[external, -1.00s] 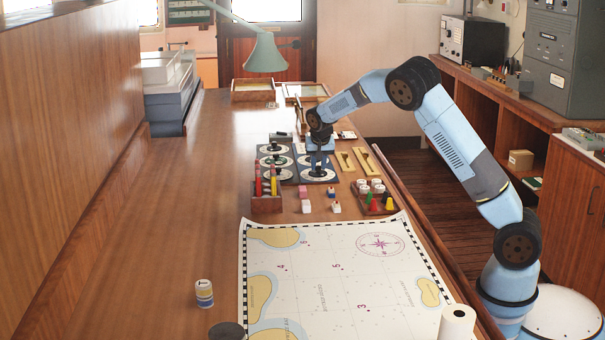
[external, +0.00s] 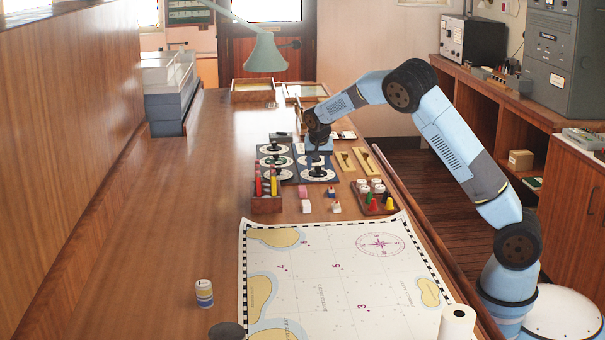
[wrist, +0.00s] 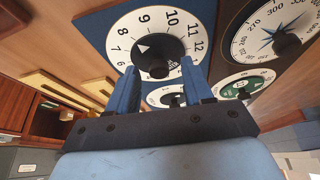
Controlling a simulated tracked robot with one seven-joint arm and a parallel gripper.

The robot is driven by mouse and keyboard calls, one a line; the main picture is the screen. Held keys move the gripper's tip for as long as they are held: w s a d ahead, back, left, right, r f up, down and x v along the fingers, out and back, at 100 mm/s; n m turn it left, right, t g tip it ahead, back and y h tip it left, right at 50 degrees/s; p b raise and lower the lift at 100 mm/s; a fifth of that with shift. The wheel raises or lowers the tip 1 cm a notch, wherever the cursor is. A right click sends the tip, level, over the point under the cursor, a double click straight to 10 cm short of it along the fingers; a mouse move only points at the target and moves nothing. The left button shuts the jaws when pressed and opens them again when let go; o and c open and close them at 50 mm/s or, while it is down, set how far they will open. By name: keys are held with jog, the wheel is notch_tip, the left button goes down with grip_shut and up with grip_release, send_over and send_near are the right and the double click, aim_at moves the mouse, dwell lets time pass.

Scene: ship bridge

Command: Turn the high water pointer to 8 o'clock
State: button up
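In the external view, my gripper (external: 317,158) is just above the near dial (external: 317,174) of the right-hand board.
A compass dial (wrist: 264,22) and a green dial (wrist: 240,85) lie to the right in the wrist view. In the external view, a pencil box (external: 266,205) stands left, a small tray (external: 374,207) right, and a chart (external: 335,285) in front.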

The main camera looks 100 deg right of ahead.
jog(key=shift+r, duration=0.1)
jog(key=v, duration=1.3)
jog(key=shift+r, duration=0.25)
